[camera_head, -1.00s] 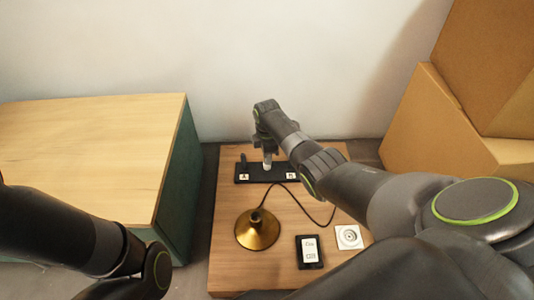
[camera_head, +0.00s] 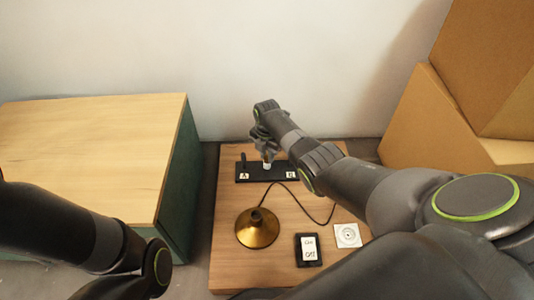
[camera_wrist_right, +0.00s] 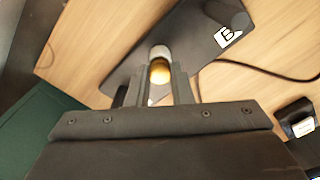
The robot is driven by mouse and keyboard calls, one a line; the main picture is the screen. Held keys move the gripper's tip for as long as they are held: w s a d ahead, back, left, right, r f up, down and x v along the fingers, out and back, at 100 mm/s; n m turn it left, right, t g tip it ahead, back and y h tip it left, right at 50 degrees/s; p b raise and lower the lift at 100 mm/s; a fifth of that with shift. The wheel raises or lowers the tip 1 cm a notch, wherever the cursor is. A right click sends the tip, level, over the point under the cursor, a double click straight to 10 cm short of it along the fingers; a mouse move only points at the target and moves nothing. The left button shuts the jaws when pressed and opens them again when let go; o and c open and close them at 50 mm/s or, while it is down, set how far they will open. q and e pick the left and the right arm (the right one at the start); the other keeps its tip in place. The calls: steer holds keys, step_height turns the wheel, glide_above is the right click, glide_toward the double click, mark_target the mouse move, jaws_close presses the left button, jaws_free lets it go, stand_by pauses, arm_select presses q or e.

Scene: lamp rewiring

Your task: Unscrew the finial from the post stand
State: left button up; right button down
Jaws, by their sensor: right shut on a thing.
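The post stand (camera_head: 253,178) is a dark plate with labels A and B, at the back of the low wooden table. It also shows in the right wrist view (camera_wrist_right: 130,75). My right gripper (camera_wrist_right: 157,78) is shut on the finial (camera_wrist_right: 159,72), a small gold knob between its fingers. A pale grey post (camera_wrist_right: 160,52) shows just beyond the knob. In the head view my right gripper (camera_head: 267,152) is over the middle of the stand and hides the finial. My left arm is at the lower left; its gripper is out of view.
A brass lamp base (camera_head: 257,229) with a dark cord (camera_head: 316,218) stands in front of the stand. A black switch box (camera_head: 309,250) and a white square card (camera_head: 348,236) lie to the right. A wooden-topped cabinet (camera_head: 90,150) is at left, cardboard boxes (camera_head: 430,130) at right.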

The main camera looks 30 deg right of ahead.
steer(key=shift+n, duration=0.3)
steer(key=n, duration=0.7)
steer(key=shift+n, duration=0.4)
steer(key=c, duration=1.2)
jaws_free()
steer(key=shift+p, duration=0.3)
